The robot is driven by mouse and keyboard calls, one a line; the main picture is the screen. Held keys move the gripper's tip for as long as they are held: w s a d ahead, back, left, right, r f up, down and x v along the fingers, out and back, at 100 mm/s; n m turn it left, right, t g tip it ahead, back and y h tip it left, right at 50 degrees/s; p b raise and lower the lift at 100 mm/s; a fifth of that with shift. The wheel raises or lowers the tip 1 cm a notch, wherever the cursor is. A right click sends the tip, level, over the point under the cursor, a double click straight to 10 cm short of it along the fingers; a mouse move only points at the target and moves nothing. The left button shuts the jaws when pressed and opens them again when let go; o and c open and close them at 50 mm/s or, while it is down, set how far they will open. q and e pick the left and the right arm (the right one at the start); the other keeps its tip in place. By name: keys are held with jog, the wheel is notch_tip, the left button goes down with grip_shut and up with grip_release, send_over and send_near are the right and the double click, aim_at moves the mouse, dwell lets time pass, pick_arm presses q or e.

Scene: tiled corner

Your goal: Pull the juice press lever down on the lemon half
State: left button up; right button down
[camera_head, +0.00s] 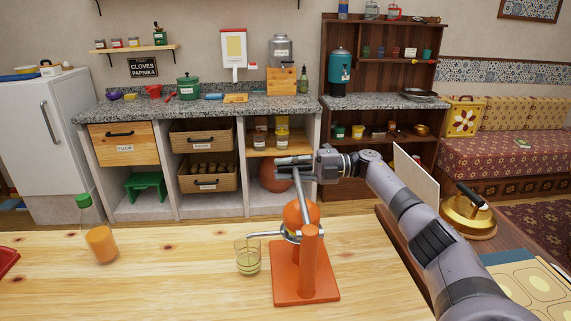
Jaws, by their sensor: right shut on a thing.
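The orange juice press stands on the wooden table, with a flat square base (290,275) and an upright post. Its grey metal lever (302,196) rises steeply from the press, close to upright. My right gripper (292,168) reaches in from the right and is shut on the lever's upper end. An orange rounded press head (301,213) sits beside the lever. A little yellow shows just under the head, but I cannot make out the lemon half clearly. A clear glass (248,257) stands left of the base by the metal spout. My left gripper is out of view.
The table between cup and glass is clear.

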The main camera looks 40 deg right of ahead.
jog(key=shift+f+b, duration=0.7)
jog(key=shift+f, duration=0.8)
jog(key=shift+a+f, duration=0.1)
jog(key=shift+f, duration=0.05)
jog(key=c, duration=1.5)
grip_release()
jog(key=shift+o, duration=0.4)
jog(key=shift+r, duration=0.2)
jog(key=v, duration=0.7)
jog(key=shift+d, duration=0.3)
